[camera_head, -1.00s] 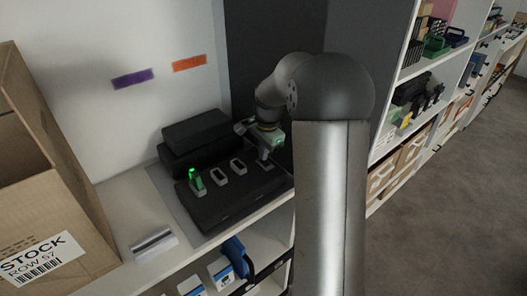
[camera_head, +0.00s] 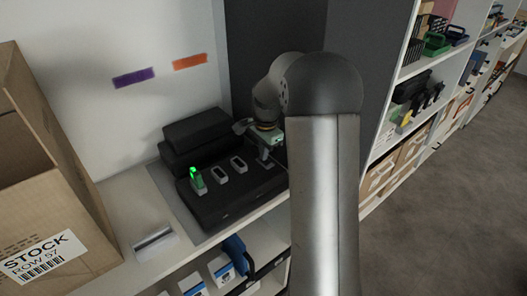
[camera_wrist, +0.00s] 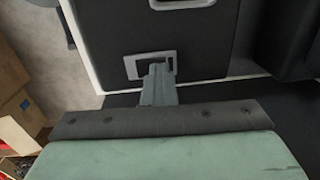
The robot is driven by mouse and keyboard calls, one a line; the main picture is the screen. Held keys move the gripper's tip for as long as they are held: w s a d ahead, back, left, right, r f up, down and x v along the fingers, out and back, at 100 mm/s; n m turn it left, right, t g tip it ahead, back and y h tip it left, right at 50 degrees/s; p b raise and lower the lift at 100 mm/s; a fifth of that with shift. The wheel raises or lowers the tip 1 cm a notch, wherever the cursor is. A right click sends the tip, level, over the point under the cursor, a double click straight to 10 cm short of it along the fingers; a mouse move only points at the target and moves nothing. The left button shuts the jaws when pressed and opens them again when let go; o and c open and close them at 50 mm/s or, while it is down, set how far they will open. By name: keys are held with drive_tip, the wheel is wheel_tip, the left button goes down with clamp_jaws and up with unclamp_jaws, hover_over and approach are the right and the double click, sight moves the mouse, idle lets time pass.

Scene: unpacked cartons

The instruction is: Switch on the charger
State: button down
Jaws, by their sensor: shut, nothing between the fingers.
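The charger (camera_head: 232,196) is a low black box on the counter, with a row of pale-rimmed slots on top. A green-lit item (camera_head: 195,177) stands in its left slot; two slots to the right look empty. My gripper (camera_head: 266,158) is at the charger's right end, pointing down, its fingers shut and empty. In the wrist view, my shut fingertips (camera_wrist: 160,72) overlap a small grey rectangular frame (camera_wrist: 132,68) on the black surface. They hide part of what is inside it. I cannot tell whether they touch it, nor make out a switch or its position.
Black cases (camera_head: 196,136) are stacked behind the charger against the wall. A dark panel (camera_head: 270,45) and shelving (camera_head: 375,160) are close on the right.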

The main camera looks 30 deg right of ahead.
sight(267, 162)
drive_tip(key=shift+s+d+f, duration=0.1)
drive_tip(key=shift+s+f, duration=0.05)
drive_tip(key=shift+s, duration=0.65)
drive_tip(key=shift+r, duration=0.5)
wheel_tip(267, 162, up, 13)
drive_tip(key=p, duration=0.1)
drive_tip(key=shift+s, duration=0.35)
drive_tip(key=shift+w+d, duration=0.1)
drive_tip(key=shift+w+r+t, duration=0.2)
drive_tip(key=shift+w+t, duration=0.05)
drive_tip(key=shift+t, duration=0.05)
drive_tip(key=f, duration=0.4)
drive_tip(key=w+f+p, duration=0.1)
drive_tip(key=f, duration=0.4)
drive_tip(key=f+p, duration=0.1)
drive_tip(key=f, duration=0.4)
drive_tip(key=shift+w+a, duration=0.2)
drive_tip(key=shift+w, duration=0.1)
